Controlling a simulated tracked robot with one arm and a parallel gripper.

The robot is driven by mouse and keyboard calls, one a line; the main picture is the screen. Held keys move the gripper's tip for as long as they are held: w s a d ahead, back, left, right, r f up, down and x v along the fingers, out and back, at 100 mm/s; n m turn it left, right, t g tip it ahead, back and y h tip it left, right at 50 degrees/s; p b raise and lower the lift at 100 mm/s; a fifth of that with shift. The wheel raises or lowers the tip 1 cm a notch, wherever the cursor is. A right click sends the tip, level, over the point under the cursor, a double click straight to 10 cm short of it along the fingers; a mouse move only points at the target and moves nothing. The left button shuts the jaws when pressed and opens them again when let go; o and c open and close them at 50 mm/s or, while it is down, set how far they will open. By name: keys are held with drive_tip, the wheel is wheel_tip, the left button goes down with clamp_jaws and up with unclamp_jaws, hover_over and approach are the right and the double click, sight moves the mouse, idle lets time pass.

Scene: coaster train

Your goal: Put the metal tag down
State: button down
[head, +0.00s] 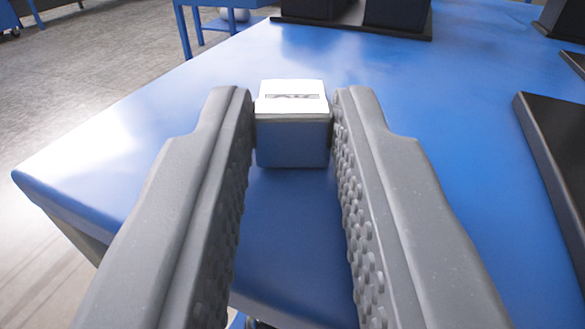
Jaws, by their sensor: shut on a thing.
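The metal tag (292,135) is a small block with a shiny, bluish front face and a bright white top that carries a dark marking. My gripper (292,125) is shut on it, with one grey, studded finger against each side at the fingertips. The tag is over the blue table (130,150), near its left part. I cannot tell whether its underside touches the table, as the gap is not clear.
A black tray-like base with dark blocks (350,18) stands at the far edge of the table. A dark flat panel (555,160) lies at the right. The blue surface around the tag is clear. The table's left edge drops to a grey floor (90,70).

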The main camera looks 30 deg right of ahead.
drive_tip(key=c, duration=1.3)
unclamp_jaws()
drive_tip(key=shift+o, duration=0.2)
drive_tip(key=shift+s+a+r, duration=0.1)
drive_tip(key=shift+s+a, duration=0.25)
drive_tip(key=shift+s, duration=0.1)
drive_tip(key=p+v, duration=0.2)
drive_tip(key=v, duration=0.9)
drive_tip(key=shift+d, duration=0.15)
